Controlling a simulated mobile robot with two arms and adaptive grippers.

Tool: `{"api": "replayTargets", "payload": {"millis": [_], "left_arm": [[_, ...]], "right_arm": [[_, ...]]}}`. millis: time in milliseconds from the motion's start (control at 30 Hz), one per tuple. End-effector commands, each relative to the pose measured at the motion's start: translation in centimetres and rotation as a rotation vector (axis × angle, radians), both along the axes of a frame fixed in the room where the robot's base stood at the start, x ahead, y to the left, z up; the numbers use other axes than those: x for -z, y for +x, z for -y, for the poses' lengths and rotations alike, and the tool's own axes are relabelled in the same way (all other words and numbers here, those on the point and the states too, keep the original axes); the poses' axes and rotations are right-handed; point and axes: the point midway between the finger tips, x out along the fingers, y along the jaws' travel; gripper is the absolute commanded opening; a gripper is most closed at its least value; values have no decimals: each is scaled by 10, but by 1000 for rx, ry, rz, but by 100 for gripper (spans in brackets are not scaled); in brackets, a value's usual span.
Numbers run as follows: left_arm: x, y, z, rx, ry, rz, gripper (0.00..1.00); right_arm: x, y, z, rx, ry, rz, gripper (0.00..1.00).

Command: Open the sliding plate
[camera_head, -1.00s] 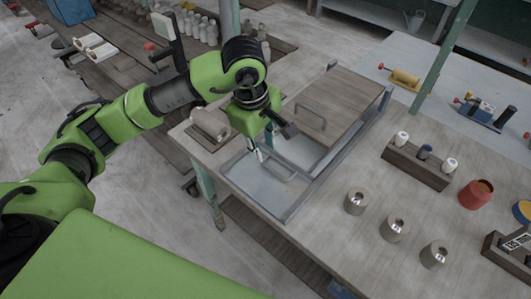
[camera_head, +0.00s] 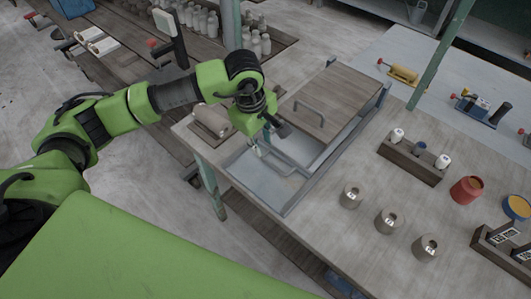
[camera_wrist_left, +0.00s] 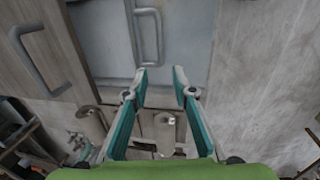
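A grey metal sliding plate (camera_head: 245,178) lies in a metal frame (camera_head: 318,183) on the workbench. It carries a bent-bar handle (camera_head: 293,163). In the left wrist view this handle (camera_wrist_left: 158,35) is just beyond the fingertips, its near end close to the left finger. A wooden plate (camera_head: 343,98) with its own handle (camera_head: 309,114) covers the far part of the frame. My left gripper (camera_head: 261,150) is over the grey plate, beside its handle. The left wrist view shows the gripper (camera_wrist_left: 160,75) open, with nothing between its fingers. My right gripper is out of view.
A clay-coloured roll (camera_head: 212,120) lies left of the frame. To the right are several metal weights (camera_head: 388,221), a wooden rack with small bottles (camera_head: 410,160) and a red pot (camera_head: 466,190). A green post (camera_head: 440,57) stands behind.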

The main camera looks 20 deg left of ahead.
Motion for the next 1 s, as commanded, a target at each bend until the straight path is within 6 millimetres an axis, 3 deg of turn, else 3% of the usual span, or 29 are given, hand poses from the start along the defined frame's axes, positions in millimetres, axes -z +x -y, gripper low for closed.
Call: {"api": "replayTargets", "payload": {"millis": [200,400,833,867,933,1000], "left_arm": [[45,7,3,-3,0,-5,25],[74,13,5,-2,0,-2,25],[87,15,5,0,1,0,25],[86,15,5,0,1,0,22],[86,15,5,0,1,0,4],[86,15,5,0,1,0,0]], "right_arm": [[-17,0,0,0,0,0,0],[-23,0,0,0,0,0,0],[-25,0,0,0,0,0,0],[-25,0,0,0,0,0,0],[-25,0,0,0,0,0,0],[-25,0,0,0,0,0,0]]}}
